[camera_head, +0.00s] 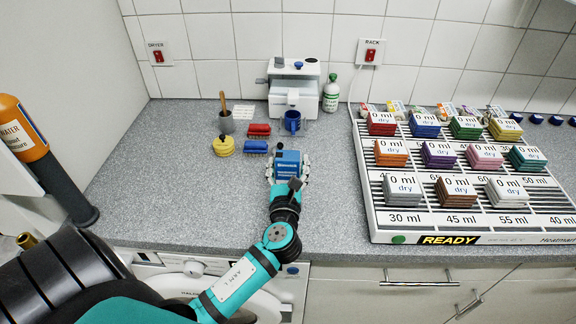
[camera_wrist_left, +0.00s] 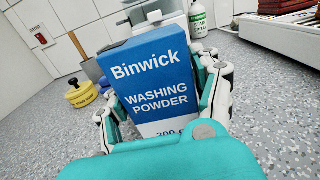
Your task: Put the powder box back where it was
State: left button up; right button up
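The powder box is blue and white with "Binwick washing powder" on its front. It shows in the head view (camera_head: 288,160) near the middle of the counter and large in the left wrist view (camera_wrist_left: 152,80). My left gripper (camera_head: 288,172) has its fingers on both sides of the box; in the left wrist view the gripper (camera_wrist_left: 165,95) appears closed against its sides. The box's lower part is hidden by my gripper, so I cannot tell whether it touches the counter. My right gripper is in neither view.
A large drying rack (camera_head: 455,220) fills the right. The left counter is clear.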

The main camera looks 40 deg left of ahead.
pick_arm(q)
jog(key=shift+o, duration=0.9)
jog(key=shift+r, duration=0.25)
jog(key=b+v, duration=0.1)
jog(key=v, duration=0.9)
jog(key=shift+s+d+f+b, duration=0.2)
jog(key=shift+s+b, duration=0.1)
jog(key=shift+b, duration=0.1)
jog(key=shift+s+d+r, duration=0.1)
jog(key=shift+s+d, duration=0.2)
jog(key=shift+s, duration=0.25)
